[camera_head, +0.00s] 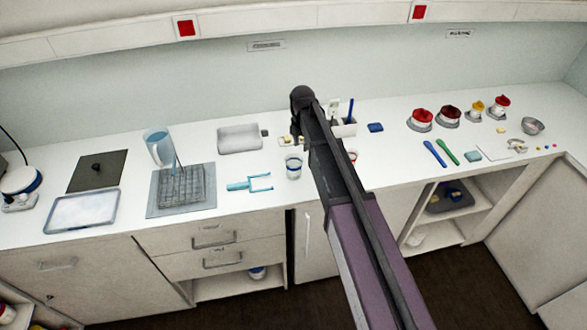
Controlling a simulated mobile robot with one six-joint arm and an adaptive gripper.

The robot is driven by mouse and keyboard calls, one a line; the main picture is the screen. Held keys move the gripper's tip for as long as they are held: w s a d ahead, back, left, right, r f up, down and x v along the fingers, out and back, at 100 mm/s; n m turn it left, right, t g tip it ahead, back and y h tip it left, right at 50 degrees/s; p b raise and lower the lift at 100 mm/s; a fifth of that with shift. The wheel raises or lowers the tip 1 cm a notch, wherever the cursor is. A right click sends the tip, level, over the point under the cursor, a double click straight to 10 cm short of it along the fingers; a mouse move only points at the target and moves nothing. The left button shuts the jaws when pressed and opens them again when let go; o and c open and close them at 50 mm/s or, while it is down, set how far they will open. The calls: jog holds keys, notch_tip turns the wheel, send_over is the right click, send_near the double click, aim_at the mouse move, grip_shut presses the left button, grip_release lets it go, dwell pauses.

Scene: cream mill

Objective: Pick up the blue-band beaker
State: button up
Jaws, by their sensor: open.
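A small clear beaker with a blue band (293,167) stands upright on the white worktop, just left of my arm, with clear space around its base. A second small vessel with a blue band (257,272) sits in the open shelf below the drawers, partly hidden by the cabinet. My arm reaches from the bottom right up over the worktop to a dark joint near the back wall. I cannot make out my gripper or its fingers. Nothing is seen holding the beaker.
A light-blue fork-shaped tool (250,183) lies left of the beaker. A tall jug (159,147), a grey rack (182,187) and a pale tray (239,138) stand further left. Red-lidded jars (421,118) stand right.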

aim_at(301, 164)
jog(key=shift+f, duration=0.15)
notch_tip(301, 164, down, 8)
jog(key=b, duration=0.8)
jog(key=shift+f+b, duration=0.2)
jog(key=shift+b, duration=0.1)
jog(key=shift+s+a+f+b, duration=0.1)
jog(key=shift+f+b, duration=1.2)
jog(key=shift+a+f+b, duration=0.1)
jog(key=shift+f+b, duration=1.2)
grip_shut()
